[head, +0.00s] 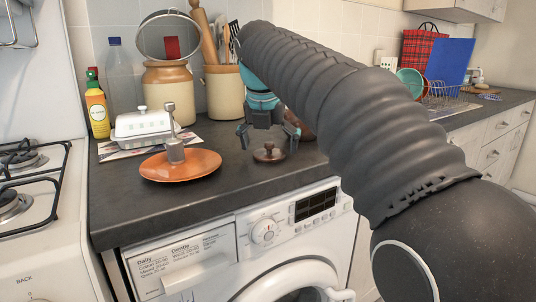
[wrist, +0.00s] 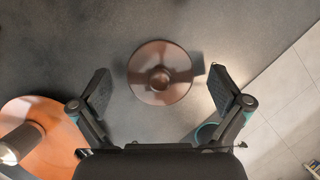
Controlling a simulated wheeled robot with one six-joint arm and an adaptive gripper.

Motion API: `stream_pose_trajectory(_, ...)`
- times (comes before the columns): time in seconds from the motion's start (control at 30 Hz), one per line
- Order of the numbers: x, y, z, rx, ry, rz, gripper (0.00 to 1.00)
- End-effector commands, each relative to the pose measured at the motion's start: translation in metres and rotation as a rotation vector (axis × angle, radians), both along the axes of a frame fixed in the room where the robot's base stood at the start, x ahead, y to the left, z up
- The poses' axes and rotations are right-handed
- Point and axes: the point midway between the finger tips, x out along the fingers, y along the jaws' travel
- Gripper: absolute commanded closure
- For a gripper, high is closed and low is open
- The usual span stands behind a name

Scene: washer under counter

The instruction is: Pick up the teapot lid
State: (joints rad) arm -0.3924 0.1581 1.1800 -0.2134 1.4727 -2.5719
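The teapot lid (head: 269,153) is a small brown round lid with a knob, lying flat on the dark counter. In the wrist view the lid (wrist: 160,73) lies ahead of my gripper, centred between the two fingers. My gripper (head: 268,135) is open and empty, pointing down above the lid with its fingers spread to either side. Both fingers also show in the wrist view (wrist: 161,95), wide apart and not touching the lid. A brown rounded object (head: 302,124), perhaps the teapot, is mostly hidden behind my gripper and arm.
An orange plate (head: 199,170) with a grey metal item (head: 175,151) stands left of the lid. A white butter dish (head: 145,127), bottles and jars stand behind. The counter's front edge above the washer (head: 265,232) is close. Bare counter surrounds the lid.

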Motion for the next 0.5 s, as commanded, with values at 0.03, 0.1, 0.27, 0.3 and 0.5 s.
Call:
stream_pose_trajectory(0.03,0.0,0.0,0.0001,0.0,0.0,0.0,0.15)
stream_pose_trajectory(0.1,-0.0001,0.0,0.0002,0.0,0.0,0.0,0.32)
stream_pose_trajectory(0.27,0.0,0.0,0.0,0.0,0.0,0.0,0.6)
stream_pose_trajectory(0.3,0.0,0.0,0.0,0.0,0.0,0.0,0.6)
stream_pose_trajectory(0.5,0.0001,0.0001,-0.0001,-0.001,0.001,0.0,0.6)
